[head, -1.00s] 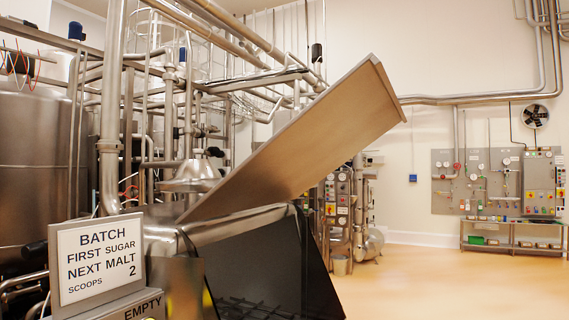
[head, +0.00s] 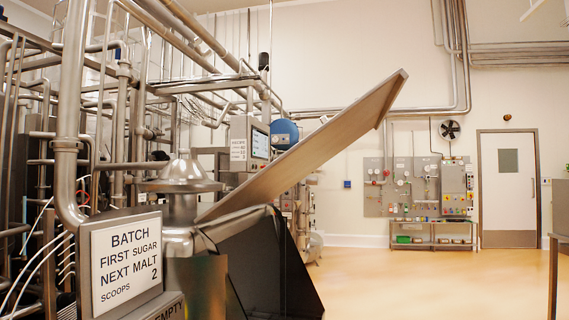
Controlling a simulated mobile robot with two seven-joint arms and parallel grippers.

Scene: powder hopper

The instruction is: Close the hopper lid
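The hopper lid (head: 315,145) is a flat brushed-metal panel. It stands open, tilted up toward the right, with its lower edge at the hopper's rim. The hopper (head: 252,240) is a metal body with a dark inner wall, seen from the side. Neither of my grippers shows in the head view.
A batch sign (head: 127,262) stands at the front left. Pipework and a metal dome (head: 180,174) lie behind it. A control screen (head: 259,144) is behind the lid. A wall panel (head: 418,187), a shelf (head: 432,235) and a door (head: 509,189) are at the far right. The floor (head: 430,285) there is clear.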

